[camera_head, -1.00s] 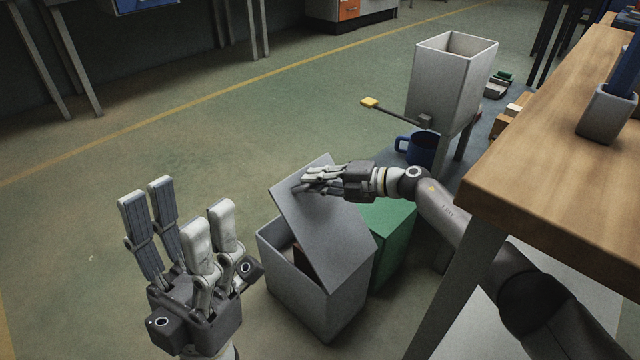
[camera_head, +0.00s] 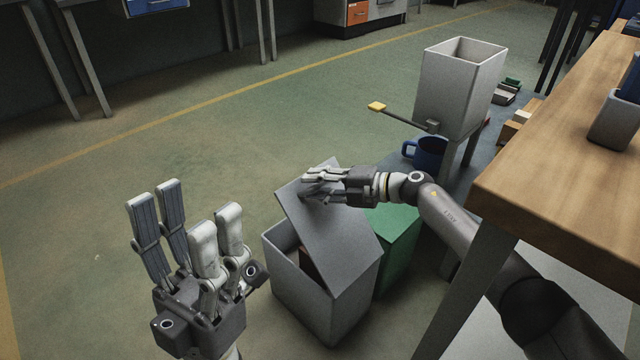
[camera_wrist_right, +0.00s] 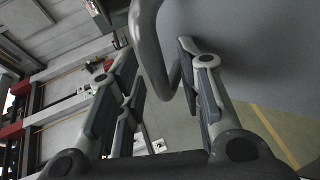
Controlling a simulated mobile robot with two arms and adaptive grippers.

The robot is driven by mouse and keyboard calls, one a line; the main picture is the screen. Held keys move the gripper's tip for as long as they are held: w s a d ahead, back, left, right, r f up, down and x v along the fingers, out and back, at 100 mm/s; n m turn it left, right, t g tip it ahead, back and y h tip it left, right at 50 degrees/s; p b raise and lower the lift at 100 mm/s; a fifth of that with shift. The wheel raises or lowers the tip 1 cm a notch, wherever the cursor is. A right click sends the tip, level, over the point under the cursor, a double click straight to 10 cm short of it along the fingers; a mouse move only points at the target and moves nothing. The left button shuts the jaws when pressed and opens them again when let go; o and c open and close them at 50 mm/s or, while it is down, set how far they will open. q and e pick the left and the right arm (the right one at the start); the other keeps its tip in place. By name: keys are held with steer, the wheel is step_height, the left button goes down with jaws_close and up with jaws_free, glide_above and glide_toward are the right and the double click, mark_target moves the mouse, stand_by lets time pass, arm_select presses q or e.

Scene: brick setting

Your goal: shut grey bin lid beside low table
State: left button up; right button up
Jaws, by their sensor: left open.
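The grey bin (camera_head: 310,297) stands on the floor, left of the low table (camera_head: 470,160). Its grey lid (camera_head: 335,232) is tilted partly open, with the raised edge at the far left and a gap showing a brown thing inside. My right gripper (camera_head: 318,184) is at the lid's raised upper part, overlapping it in the head view. In the right wrist view its fingers (camera_wrist_right: 160,65) are apart, with a curved grey bar between them and the lid (camera_wrist_right: 260,45) behind; contact is unclear. My left gripper (camera_head: 185,215) is open and empty, left of the bin.
A green box (camera_head: 400,243) stands close behind the bin on the right. The low table carries a tall grey container (camera_head: 452,90) and a blue mug (camera_head: 428,154). A wooden workbench (camera_head: 550,150) is at right. Floor to the left is clear.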

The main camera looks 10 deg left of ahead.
steer(key=shift+w+d, duration=0.1)
steer(key=shift+d, duration=0.05)
steer(key=shift+d, duration=0.4)
steer(key=v, duration=1.1)
steer(key=shift+r, duration=0.15)
